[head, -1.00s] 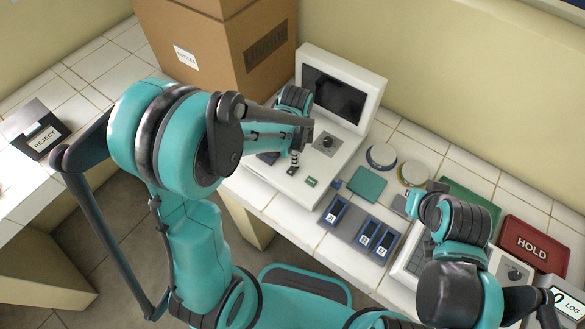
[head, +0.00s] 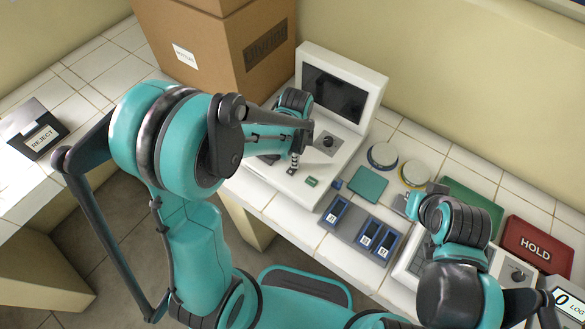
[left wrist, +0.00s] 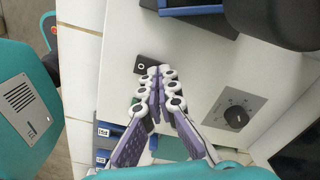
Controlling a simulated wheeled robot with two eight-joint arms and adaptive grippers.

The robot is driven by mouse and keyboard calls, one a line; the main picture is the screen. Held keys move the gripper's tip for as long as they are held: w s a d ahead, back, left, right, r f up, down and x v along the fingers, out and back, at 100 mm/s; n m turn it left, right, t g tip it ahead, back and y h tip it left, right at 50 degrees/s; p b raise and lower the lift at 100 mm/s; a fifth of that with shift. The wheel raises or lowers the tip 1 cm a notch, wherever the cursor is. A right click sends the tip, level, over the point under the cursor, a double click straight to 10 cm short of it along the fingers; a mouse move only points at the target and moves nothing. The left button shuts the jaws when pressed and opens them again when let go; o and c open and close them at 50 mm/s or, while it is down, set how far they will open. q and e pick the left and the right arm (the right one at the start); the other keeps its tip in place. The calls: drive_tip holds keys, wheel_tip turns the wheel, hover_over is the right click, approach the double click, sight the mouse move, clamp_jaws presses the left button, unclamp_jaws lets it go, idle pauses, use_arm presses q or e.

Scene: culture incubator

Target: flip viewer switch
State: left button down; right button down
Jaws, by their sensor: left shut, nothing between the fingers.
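The viewer (head: 342,95) is a white desktop device with a dark screen and a flat base holding a round black dial (head: 328,142). In the left wrist view, a small black switch (left wrist: 141,64) with a white circle mark is on the white base. My left gripper (left wrist: 153,72) is shut and empty, its fingertips right beside the switch; I cannot tell whether they touch it. In the head view my left gripper (head: 293,170) is over the viewer's base, near a small green piece (head: 311,182). My right gripper (head: 412,206) is partly hidden, its fingers unclear.
Blue-framed holders (head: 336,211) stand in front of a teal square (head: 367,184). Two round dishes (head: 382,156) lie behind it. A red HOLD tray (head: 536,243) is at the right, a cardboard box (head: 220,50) behind. A REJECT bin (head: 40,135) stands on the left counter.

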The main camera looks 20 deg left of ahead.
sight(284, 176)
use_arm(q)
drive_tip(key=shift+f, duration=0.25)
drive_tip(key=shift+r, duration=0.1)
drive_tip(key=shift+r+p, duration=2.5)
drive_tip(key=shift+r, duration=1.05)
drive_tip(key=shift+s+a, duration=0.1)
drive_tip(key=s+a+r+n+t+b, duration=0.2)
drive_tip(key=s+n+t+b, duration=0.1)
drive_tip(key=n, duration=0.5)
drive_tip(key=s+a+r+n+t+b, duration=0.1)
drive_tip(key=s+a+n+t+b, duration=0.1)
drive_tip(key=s+n+t+b, duration=0.2)
drive_tip(key=s+n+b, duration=0.2)
drive_tip(key=s+n, duration=0.1)
drive_tip(key=n, duration=0.1)
drive_tip(key=shift+a+r, duration=0.25)
drive_tip(key=shift+r, duration=0.1)
